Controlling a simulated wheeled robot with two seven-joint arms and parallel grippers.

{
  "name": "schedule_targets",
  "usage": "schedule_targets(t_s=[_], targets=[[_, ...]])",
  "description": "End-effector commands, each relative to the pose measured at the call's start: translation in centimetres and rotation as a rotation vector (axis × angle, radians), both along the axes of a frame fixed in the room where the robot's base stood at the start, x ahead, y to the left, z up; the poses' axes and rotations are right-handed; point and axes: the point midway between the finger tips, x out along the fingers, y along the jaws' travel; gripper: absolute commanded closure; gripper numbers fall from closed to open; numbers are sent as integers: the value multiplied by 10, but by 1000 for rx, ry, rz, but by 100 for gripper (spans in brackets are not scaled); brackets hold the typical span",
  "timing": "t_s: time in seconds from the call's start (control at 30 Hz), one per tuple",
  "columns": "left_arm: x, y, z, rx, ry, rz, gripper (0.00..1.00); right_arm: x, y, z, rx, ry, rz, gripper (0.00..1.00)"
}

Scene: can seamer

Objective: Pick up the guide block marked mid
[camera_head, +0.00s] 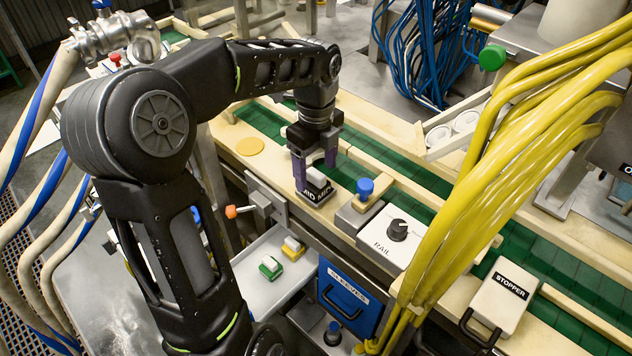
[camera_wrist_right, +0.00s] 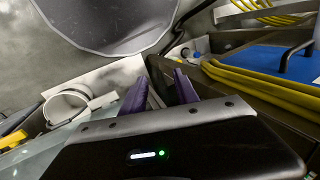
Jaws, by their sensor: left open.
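The guide block (camera_head: 317,187) is a pale block on a dark base with a black label, partly readable as "MID". It sits on the near edge of the conveyor, in front of the green belt. My left gripper (camera_head: 315,171) points down over it, its purple fingers open on either side of the block's top. The fingers hide part of the block, and I cannot tell whether they touch it. My right gripper (camera_wrist_right: 160,88) shows in the right wrist view with its purple fingers apart and nothing between them.
A white tray (camera_head: 243,275) below holds a green-based block (camera_head: 270,267) and a yellow-based block (camera_head: 292,246). Right of the left gripper are a blue knob (camera_head: 365,188), the RAIL box (camera_head: 394,238) and the STOPPER box (camera_head: 503,297). Yellow hoses (camera_head: 470,200) hang over the conveyor.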

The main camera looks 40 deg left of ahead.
Motion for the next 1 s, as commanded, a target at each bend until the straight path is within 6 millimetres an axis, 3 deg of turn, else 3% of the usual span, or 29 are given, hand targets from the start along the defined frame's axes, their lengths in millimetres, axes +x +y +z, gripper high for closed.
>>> schedule_targets(t_s=[0.13,0.27,0.83,1.0], targets=[[0,0,-21,-1,3,0,29,-1,0,7,-2,3,0,64],[0,0,-30,0,0,1,29,-1,0,7,-3,3,-1,64],[1,0,-31,1,-1,1,29,-1,0,7,-2,3,0,64],[1,0,-31,0,0,1,42,-1,0,7,-2,3,0,64]])
